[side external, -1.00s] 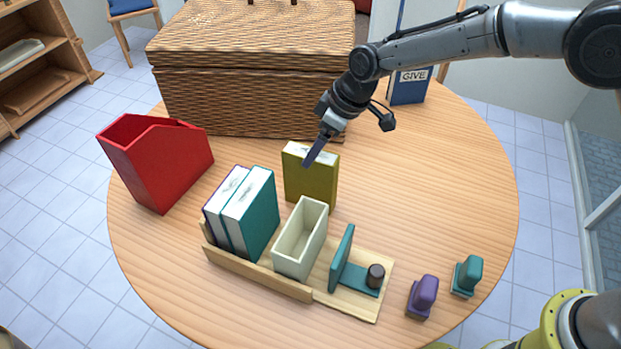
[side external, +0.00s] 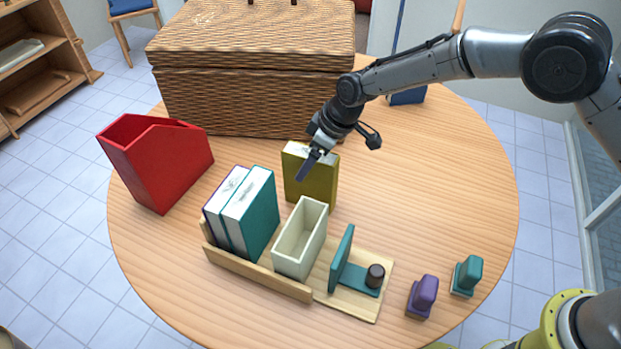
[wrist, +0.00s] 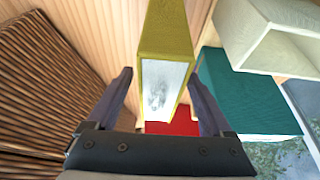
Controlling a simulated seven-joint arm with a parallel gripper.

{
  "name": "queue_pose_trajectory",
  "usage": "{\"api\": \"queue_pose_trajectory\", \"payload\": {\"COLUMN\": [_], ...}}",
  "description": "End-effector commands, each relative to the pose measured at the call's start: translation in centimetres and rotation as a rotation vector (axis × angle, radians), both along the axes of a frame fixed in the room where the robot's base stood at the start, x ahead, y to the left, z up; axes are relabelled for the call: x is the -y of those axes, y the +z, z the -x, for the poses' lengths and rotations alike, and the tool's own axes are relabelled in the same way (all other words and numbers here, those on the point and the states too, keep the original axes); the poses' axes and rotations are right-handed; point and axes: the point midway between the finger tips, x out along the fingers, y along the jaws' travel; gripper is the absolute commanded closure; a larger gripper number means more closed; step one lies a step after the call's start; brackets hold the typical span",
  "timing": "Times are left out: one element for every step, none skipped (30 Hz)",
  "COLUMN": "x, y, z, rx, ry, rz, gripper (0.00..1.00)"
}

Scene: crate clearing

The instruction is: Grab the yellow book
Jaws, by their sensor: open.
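The yellow book (side external: 313,185) stands upright on the round table, behind the cream box and in front of the wicker basket. My gripper (side external: 304,170) is at the top of the book, its fingers pointing down and to the left in the side view. In the wrist view my gripper (wrist: 160,92) is open, with one finger on each side of the yellow book (wrist: 166,38). The book's pale face shows between the fingers. I see a gap on the left; on the right the finger looks close to the book. Whether either touches is unclear.
The wicker basket (side external: 250,100) stands close behind the book. The cream box (side external: 290,262), teal book (side external: 257,220) and wooden rack (side external: 255,278) are in front. A red file holder (side external: 150,170) is at the left. The table (side external: 430,190) is clear to the right.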

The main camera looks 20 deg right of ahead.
Motion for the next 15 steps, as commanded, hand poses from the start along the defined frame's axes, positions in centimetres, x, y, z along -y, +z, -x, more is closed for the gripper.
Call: {"api": "queue_pose_trajectory", "payload": {"x": [0.00, 0.00, 0.00, 0.00, 0.01, 0.01, 0.01, 0.01, 0.01, 0.01, 0.01, 0.00, 0.00, 0.00, 0.00], "y": [-0.05, -0.10, -0.15, -0.20, -0.24, -0.30, -0.34, -0.37, -0.41, -0.42, -0.43, -0.44, -0.44, -0.44, -0.44], "z": [0.00, 0.00, 0.00, 0.00, 0.01, 0.01, 0.01, 0.01, -0.01, -0.01, 0.00, -0.01, -0.01, -0.01, -0.01], "rx": [0.000, 0.000, 0.000, 0.000, 0.000, 0.000, 0.000, 0.000, 0.000, 0.000, 0.000, 0.000, 0.000, 0.000, 0.000], "ry": [0.000, 0.000, 0.000, 0.000, 0.000, 0.000, 0.000, 0.000, 0.000, 0.000, 0.000, 0.000, 0.000, 0.000, 0.000], "rz": [0.000, 0.000, 0.000, 0.000, 0.000, 0.000, 0.000, 0.000, 0.000, 0.000, 0.000, 0.000, 0.000, 0.000, 0.000], "gripper": [0.15, 0.15, 0.15, 0.15, 0.15, 0.15, 0.15, 0.15, 0.15, 0.15, 0.15, 0.15, 0.15, 0.15, 0.15]}}
